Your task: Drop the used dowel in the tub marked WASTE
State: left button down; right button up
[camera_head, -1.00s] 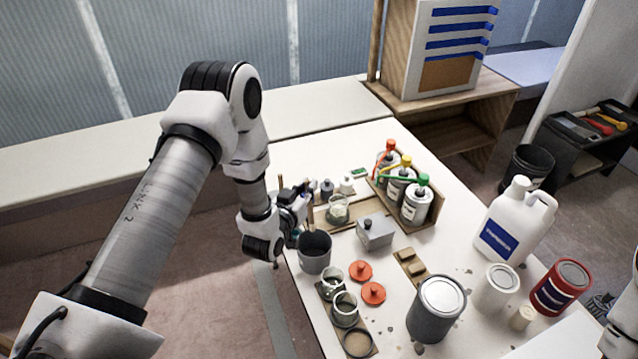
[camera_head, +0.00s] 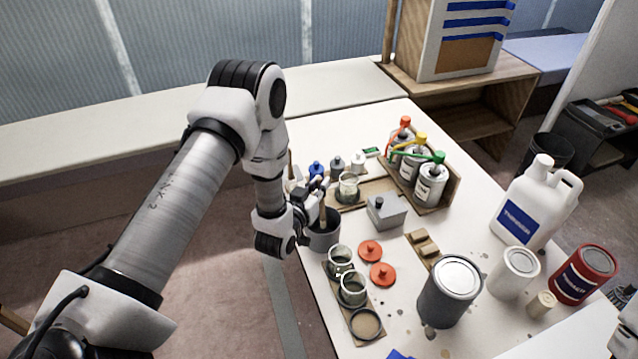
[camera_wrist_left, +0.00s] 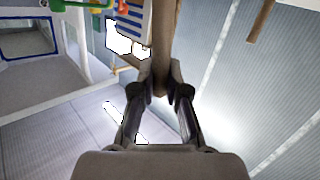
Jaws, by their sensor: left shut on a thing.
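My left gripper (camera_head: 321,190) is shut on the dowel (camera_head: 322,214), a thin brown stick held upright. The dowel also shows in the left wrist view (camera_wrist_left: 164,45), between the fingertips (camera_wrist_left: 164,90). The gripper is just above a dark grey tub (camera_head: 325,240) at the table's left edge, and the dowel's lower end appears at or over its mouth. The arm and gripper hide part of the tub's rim. No marking is readable on this tub. My right gripper is not clearly in view.
Glass jars (camera_head: 352,290) and red lids (camera_head: 383,274) lie right of the tub. A grey box (camera_head: 386,213) and a rack of colour-capped bottles (camera_head: 430,186) stand behind. Cans and a white jug (camera_head: 535,205) fill the right side. A black bucket (camera_head: 549,152) stands beyond the table.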

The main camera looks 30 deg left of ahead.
pick_arm(q)
jog(key=shift+r, duration=0.1)
jog(key=c, duration=1.6)
grip_release()
jog(key=shift+s+a, duration=0.1)
jog(key=o, duration=0.5)
jog(key=s+r, duration=0.1)
jog(key=s, duration=1)
jog(key=shift+s+d+r, duration=0.35)
jog(key=shift+d, duration=0.05)
